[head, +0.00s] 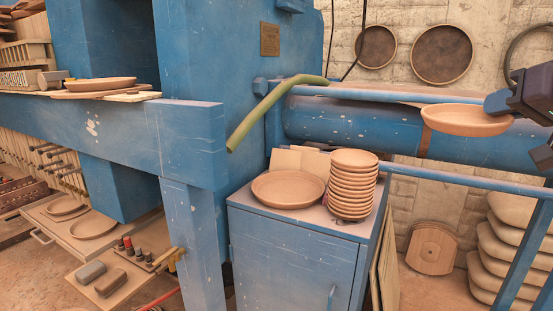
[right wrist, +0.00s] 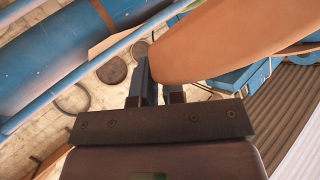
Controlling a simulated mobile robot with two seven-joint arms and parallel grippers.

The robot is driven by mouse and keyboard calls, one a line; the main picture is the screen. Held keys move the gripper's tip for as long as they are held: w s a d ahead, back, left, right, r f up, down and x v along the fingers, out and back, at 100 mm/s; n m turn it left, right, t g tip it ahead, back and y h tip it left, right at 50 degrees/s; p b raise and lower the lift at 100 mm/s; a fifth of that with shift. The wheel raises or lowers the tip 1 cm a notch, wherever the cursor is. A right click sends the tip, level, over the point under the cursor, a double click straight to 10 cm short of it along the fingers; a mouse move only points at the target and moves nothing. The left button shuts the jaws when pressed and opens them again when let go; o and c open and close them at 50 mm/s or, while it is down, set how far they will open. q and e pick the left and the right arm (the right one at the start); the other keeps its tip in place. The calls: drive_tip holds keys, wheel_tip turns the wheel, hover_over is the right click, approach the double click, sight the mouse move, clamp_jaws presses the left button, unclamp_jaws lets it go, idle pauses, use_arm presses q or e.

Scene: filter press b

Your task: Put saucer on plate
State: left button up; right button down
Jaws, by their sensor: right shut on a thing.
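A round tan clay saucer (head: 467,122) is held in the air at the right of the head view, in front of the blue horizontal cylinder. My right gripper (head: 497,104) is shut on its right rim. In the right wrist view the saucer (right wrist: 230,40) fills the upper right, its edge between the fingers (right wrist: 158,85). A wide clay plate (head: 288,190) lies flat on the blue cabinet, empty, to the left of and lower than the held saucer. My left gripper is not in view.
A tall stack of small clay dishes (head: 352,190) stands right beside the plate on the cabinet (head: 290,250). A blue rail (head: 465,178) runs right from the cabinet, below the saucer. A green hose (head: 262,115) hangs behind the plate. Other clay dishes (head: 100,84) lie on the left ledge.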

wheel_tip(320, 180, down, 24)
drive_tip(key=w+y+b, duration=0.1)
use_arm(q)
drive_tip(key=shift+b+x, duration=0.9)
drive_tip(key=shift+b, duration=0.05)
use_arm(e)
drive_tip(key=s+a+f+m+h, duration=0.2)
drive_tip(key=s+a+f+h, duration=0.1)
drive_tip(key=a+f, duration=1.5)
drive_tip(key=shift+s+a, duration=0.45)
drive_tip(key=shift+a, duration=0.15)
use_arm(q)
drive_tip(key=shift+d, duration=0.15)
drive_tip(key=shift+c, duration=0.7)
use_arm(e)
drive_tip(key=s+a+r+n+g+y, duration=0.1)
drive_tip(key=a+r+n+g+y, duration=0.2)
drive_tip(key=a+r+n+y, duration=0.5)
drive_tip(key=shift+s+a+r, duration=0.4)
drive_tip(key=shift+a+r, duration=1.15)
drive_tip(key=shift+a, duration=1.6)
